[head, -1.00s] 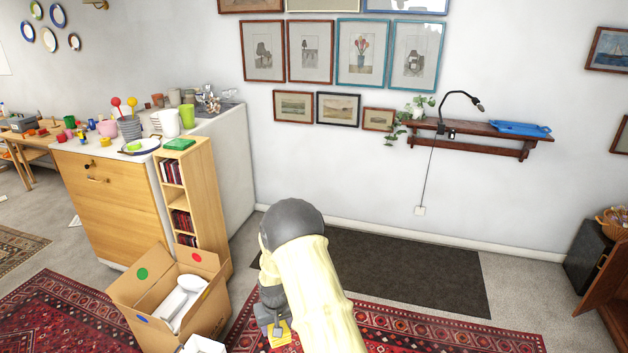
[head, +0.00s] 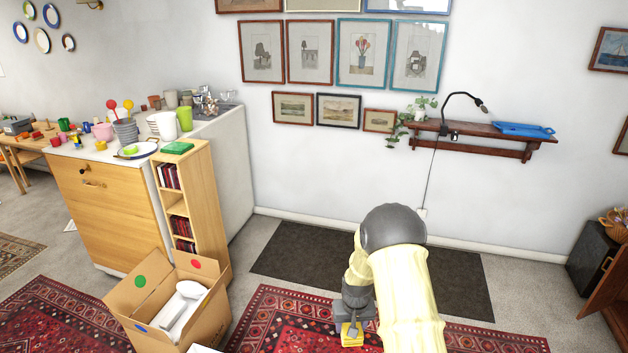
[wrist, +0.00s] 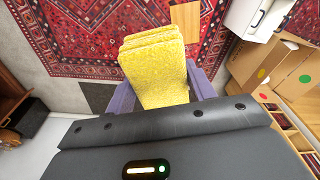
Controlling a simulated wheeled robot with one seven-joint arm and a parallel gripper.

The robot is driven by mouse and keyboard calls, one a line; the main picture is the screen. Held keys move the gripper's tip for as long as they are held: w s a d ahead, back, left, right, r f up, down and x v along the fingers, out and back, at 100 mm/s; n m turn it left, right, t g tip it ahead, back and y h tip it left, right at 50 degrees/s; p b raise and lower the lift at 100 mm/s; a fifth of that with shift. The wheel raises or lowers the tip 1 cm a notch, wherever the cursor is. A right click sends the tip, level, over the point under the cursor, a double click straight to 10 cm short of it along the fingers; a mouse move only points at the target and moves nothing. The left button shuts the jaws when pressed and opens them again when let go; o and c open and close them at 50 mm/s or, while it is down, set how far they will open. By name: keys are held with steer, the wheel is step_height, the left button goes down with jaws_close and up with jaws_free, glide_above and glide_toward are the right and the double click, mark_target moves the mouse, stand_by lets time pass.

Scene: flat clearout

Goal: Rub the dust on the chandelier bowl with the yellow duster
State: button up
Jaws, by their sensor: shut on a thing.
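The yellow duster (wrist: 155,62) is held between the purple-grey fingers of my gripper (wrist: 163,95) in the wrist view, and its layered far end sticks out beyond them. In the head view the duster (head: 351,336) shows small at the bottom, under my gripper (head: 352,318), above the red rug. The gripper is shut on the duster. No chandelier bowl can be made out in either view.
An open cardboard box (head: 190,316) with white items stands on the floor at left, by a narrow bookcase (head: 194,205) and a wooden-fronted cabinet (head: 105,205). A dark mat (head: 300,252) lies by the wall. A shelf (head: 475,132) with a lamp is on the wall.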

steer(key=shift+d, duration=0.3)
steer(key=shift+f, duration=0.1)
